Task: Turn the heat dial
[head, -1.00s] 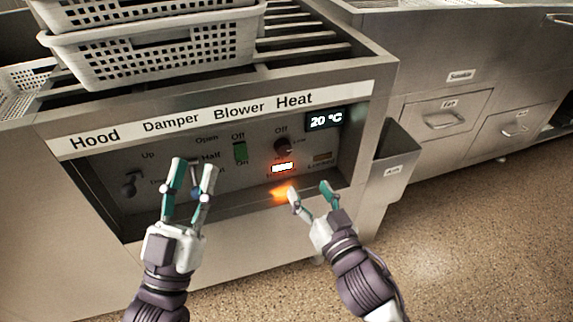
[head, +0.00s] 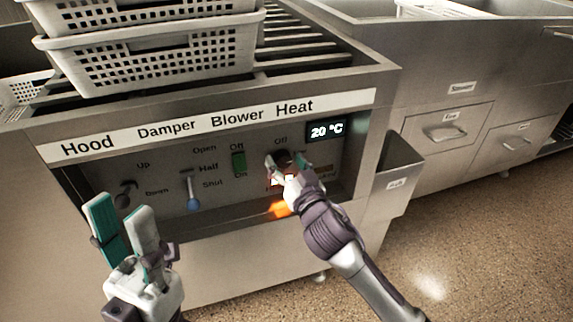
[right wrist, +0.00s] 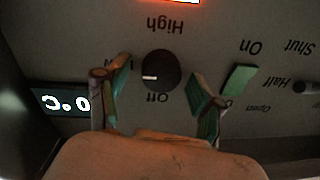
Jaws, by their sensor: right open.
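The heat dial (head: 282,157) is a small dark round knob on the panel under the "Heat" label, partly hidden by my right gripper in the head view. In the right wrist view the dial (right wrist: 161,71) is clear, with its white mark pointing toward the side of "Off". My right gripper (head: 286,163) is open, its fingers on either side of the dial. In the right wrist view the gripper (right wrist: 157,88) shows gaps between both fingers and the dial. My left gripper (head: 118,225) is open and empty in front of the panel's lower left.
The display (head: 326,130) reads 20 °C. A green blower switch (head: 239,163), a damper lever (head: 191,190) and a hood knob (head: 127,190) are left of the dial. White perforated baskets (head: 150,65) are stacked on top. A bin (head: 398,172) juts out at right.

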